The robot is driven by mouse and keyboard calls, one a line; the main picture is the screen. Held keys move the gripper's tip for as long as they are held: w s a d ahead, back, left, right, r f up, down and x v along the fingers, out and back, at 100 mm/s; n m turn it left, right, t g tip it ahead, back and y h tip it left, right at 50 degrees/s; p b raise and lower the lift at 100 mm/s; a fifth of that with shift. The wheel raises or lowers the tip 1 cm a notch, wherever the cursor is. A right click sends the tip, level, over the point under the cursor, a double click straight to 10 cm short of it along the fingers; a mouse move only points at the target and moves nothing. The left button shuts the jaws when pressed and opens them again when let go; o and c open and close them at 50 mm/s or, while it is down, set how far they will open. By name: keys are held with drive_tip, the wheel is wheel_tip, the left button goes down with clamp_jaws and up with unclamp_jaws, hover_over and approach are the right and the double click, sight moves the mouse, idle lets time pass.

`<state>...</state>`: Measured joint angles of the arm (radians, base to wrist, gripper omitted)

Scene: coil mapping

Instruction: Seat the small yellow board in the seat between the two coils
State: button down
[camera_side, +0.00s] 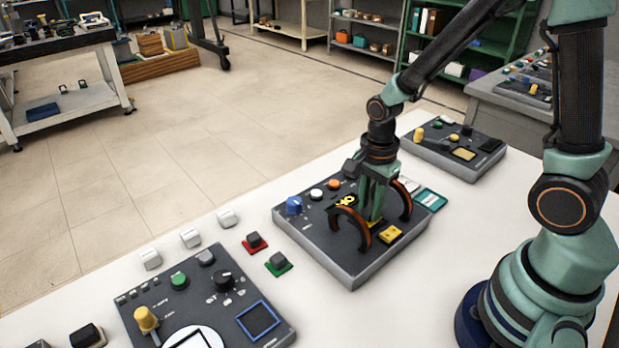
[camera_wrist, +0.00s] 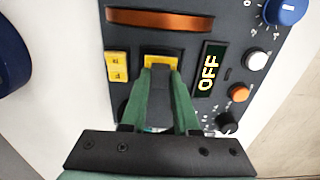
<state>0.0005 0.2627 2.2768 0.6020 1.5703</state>
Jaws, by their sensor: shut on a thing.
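My gripper (camera_side: 371,217) reaches down between two arched black-and-orange coils on a dark control panel. The near coil (camera_side: 350,219) stands left of the fingers and the other coil (camera_side: 404,200) right of them. In the wrist view one coil (camera_wrist: 160,19) shows beyond the fingertips; the other is mostly hidden behind my gripper. My green fingers (camera_wrist: 161,75) are shut on the small yellow board (camera_wrist: 161,61), which lies over a dark area between the coils. The seat is mostly hidden by board and fingers. I cannot tell whether the board touches the seat's bottom.
Beside the fingers are a yellow marked plate (camera_wrist: 117,67) and a display reading OFF (camera_wrist: 208,70). A blue knob (camera_side: 294,205), white button (camera_side: 316,194) and orange button (camera_side: 334,184) line the panel's edge. Another panel (camera_side: 190,300) and loose switches stand at the left; the white table (camera_side: 420,300) is clear in front.

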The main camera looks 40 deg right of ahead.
drive_tip(key=shift+f, duration=0.2)
idle(0.5)
drive_tip(key=shift+c, duration=0.5)
unclamp_jaws()
drive_tip(key=shift+r, duration=3.5)
drive_tip(key=s+r+n+t, duration=0.3)
drive_tip(key=r+n+t, duration=0.2)
drive_tip(key=r+n, duration=0.7)
drive_tip(key=n, duration=0.6)
drive_tip(key=shift+s+r+t, duration=0.3)
drive_tip(key=shift+r, duration=0.05)
